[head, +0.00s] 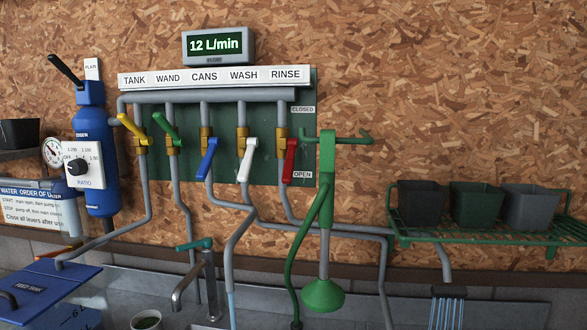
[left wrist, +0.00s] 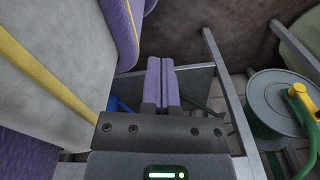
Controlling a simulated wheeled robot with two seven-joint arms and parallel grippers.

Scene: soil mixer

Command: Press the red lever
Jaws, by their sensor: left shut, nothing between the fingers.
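The red lever (head: 289,160) is on the rightmost valve under the RINSE label in the head view. Its handle hangs down from the brass valve, its lower end beside the OPEN sign (head: 302,175). The CLOSED sign (head: 303,110) is higher up. My left gripper (left wrist: 162,62) shows only in the left wrist view, its two purple fingers together and empty, away from the levers. My right gripper is in neither view.
Left of it are white (head: 246,158), blue (head: 207,158), green (head: 167,128) and yellow (head: 133,128) levers. A display (head: 217,46) reads 12 L/min. A green shower head (head: 323,294) hangs right of the red lever. In the left wrist view, a hose reel (left wrist: 275,95) stands right.

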